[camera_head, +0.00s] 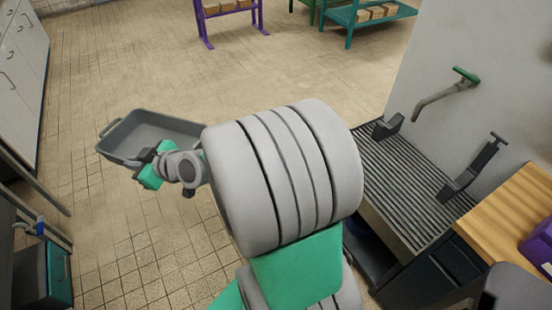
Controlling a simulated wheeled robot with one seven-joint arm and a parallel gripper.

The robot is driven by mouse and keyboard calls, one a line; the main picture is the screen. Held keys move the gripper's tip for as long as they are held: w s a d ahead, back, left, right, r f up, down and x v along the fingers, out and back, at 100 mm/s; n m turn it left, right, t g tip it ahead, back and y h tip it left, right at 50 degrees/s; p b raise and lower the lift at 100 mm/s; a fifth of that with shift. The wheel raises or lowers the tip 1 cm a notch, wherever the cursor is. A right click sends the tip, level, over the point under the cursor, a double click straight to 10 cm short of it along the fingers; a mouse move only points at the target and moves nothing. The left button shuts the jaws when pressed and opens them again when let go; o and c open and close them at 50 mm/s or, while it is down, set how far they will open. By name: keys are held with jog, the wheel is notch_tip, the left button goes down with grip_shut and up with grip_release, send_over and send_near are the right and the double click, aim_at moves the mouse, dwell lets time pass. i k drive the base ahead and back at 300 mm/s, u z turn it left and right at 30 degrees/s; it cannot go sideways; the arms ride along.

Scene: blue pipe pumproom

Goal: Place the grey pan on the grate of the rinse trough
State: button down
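The grey pan (165,130) is a shallow rectangular tray with a handle at its left end. It is held up above the tiled floor, left of my arm. My gripper (147,163) is at the pan's near edge and appears shut on it; the fingertips are partly hidden. The rinse trough's grate (405,185) is a dark slatted surface against the wall at the right. My arm stands between the pan and the grate. The part of the grate that shows is bare.
A green-handled tap (448,92) sticks out from the wall over the grate. A dark lever fitting (470,170) stands at the grate's right side. A wooden counter (510,215) with a purple object adjoins it. Open floor lies at the left and behind.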

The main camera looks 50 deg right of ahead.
aim_at(383, 181)
jog(key=k, duration=0.5)
jog(key=z, duration=1.45)
jog(key=i, duration=0.5)
jog(key=u, duration=0.1)
